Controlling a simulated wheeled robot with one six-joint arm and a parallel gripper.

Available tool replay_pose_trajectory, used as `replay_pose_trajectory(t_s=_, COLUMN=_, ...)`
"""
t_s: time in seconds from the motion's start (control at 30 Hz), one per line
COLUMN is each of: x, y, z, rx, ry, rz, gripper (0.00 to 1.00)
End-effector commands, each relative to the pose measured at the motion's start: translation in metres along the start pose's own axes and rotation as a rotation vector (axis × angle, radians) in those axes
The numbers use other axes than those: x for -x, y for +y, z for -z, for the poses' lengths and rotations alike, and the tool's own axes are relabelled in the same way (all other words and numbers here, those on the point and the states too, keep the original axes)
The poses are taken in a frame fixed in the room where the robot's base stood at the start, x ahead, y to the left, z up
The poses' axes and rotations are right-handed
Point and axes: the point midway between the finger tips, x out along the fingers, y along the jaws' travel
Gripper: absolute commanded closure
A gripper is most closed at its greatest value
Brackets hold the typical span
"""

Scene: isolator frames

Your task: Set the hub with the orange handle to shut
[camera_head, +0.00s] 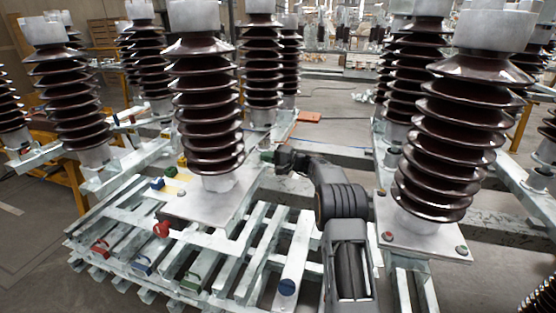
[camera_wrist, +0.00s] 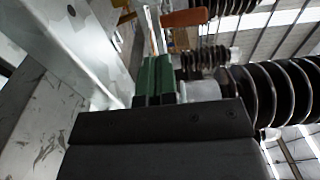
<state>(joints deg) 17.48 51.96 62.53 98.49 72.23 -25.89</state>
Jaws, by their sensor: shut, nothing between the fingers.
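An orange-brown bar (camera_wrist: 185,17), which looks like the orange handle, shows beyond my fingertips at the top of the wrist view. Its hub is not clearly visible, so I cannot tell its setting. My gripper (camera_wrist: 155,78) has green fingers, closed together and empty, pointing towards the bar with a gap visible in the picture. In the head view my gripper (camera_head: 272,157) is small and partly dark, just right of the central insulator's base. A flat orange piece (camera_head: 309,116) lies beyond it; I cannot tell whether it is the same bar.
Brown ribbed insulators (camera_head: 207,110) stand on both sides of my arm, with another (camera_head: 450,140) close on the right. A steel beam (camera_wrist: 75,50) runs close left of my fingers.

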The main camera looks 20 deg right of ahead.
Motion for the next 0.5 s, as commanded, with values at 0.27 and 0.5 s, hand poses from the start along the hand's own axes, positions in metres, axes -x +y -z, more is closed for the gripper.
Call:
replay_pose_trajectory(t_s=0.27, x=-0.042, y=0.001, z=-0.001, rx=0.0, ry=-0.002, rz=-0.001, gripper=1.0)
replay_pose_trajectory(t_s=0.5, x=-0.057, y=0.001, z=0.0, rx=-0.001, ry=0.0, rz=-0.001, gripper=1.0)
